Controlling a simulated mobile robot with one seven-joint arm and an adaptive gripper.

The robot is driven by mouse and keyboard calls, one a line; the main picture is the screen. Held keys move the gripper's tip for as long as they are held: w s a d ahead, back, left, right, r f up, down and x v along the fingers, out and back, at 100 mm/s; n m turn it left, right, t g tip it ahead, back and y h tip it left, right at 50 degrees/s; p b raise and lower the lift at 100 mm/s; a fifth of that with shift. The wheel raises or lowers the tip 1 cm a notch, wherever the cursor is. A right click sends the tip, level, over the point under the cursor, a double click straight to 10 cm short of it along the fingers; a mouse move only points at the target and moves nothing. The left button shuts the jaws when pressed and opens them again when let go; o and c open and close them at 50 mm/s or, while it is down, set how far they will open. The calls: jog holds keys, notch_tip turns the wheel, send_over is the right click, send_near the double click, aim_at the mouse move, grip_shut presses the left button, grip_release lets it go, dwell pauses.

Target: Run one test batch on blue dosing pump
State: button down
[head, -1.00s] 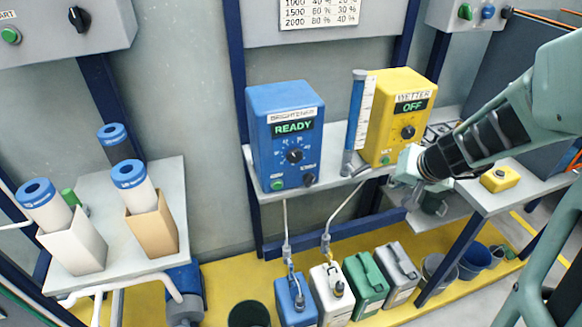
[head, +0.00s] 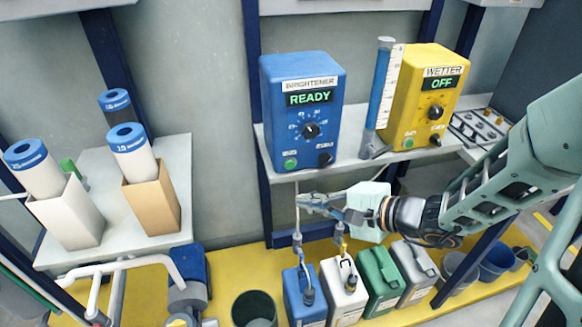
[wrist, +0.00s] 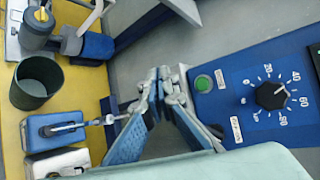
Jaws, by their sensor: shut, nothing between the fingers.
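The blue dosing pump (head: 330,75) stands on the grey shelf, labelled BRIGHTENER, with its display reading READY. Its front carries a large black dial (head: 311,130), a green button (head: 291,163) at lower left and a small black knob (head: 325,158) at lower right. In the wrist view the pump face shows at right, with the green button (wrist: 203,84) and the dial (wrist: 271,95). My gripper (head: 305,203) is below the shelf edge in front of the pump, apart from it. In the wrist view my gripper (wrist: 165,78) has its fingertips together and empty, close to the green button's side of the panel.
A yellow WETTER pump (head: 425,95) reading OFF and a blue graduated cylinder (head: 380,95) stand to the right. Blue, white, green and grey canisters (head: 381,285) sit on the yellow floor below. Cartridges in holders (head: 152,215) stand on the left shelf.

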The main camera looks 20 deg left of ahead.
jog(key=p, duration=0.2)
send_near(281, 169)
notch_tip(281, 169, down, 2)
jog(key=s+a, duration=0.1)
jog(key=a, duration=0.2)
jog(key=shift+w+a+f, duration=0.1)
jog(key=shift+w+a, duration=0.1)
jog(key=shift+w, duration=0.2)
jog(key=shift+w+b, duration=0.15)
jog(key=shift+b, duration=0.3)
dwell(0.7)
jog(key=shift+w+a, duration=0.2)
jog(key=shift+w, duration=0.05)
jog(key=shift+w+a+b, duration=0.3)
jog(key=shift+w+b, duration=0.1)
jog(key=shift+w, duration=0.05)
dwell(0.7)
jog(key=shift+s+d, duration=0.1)
jog(key=shift+s, duration=0.05)
dwell(0.3)
jog(key=shift+s+d+b, duration=0.45)
jog(key=shift+s, duration=0.2)
jog(key=shift+s, duration=0.1)
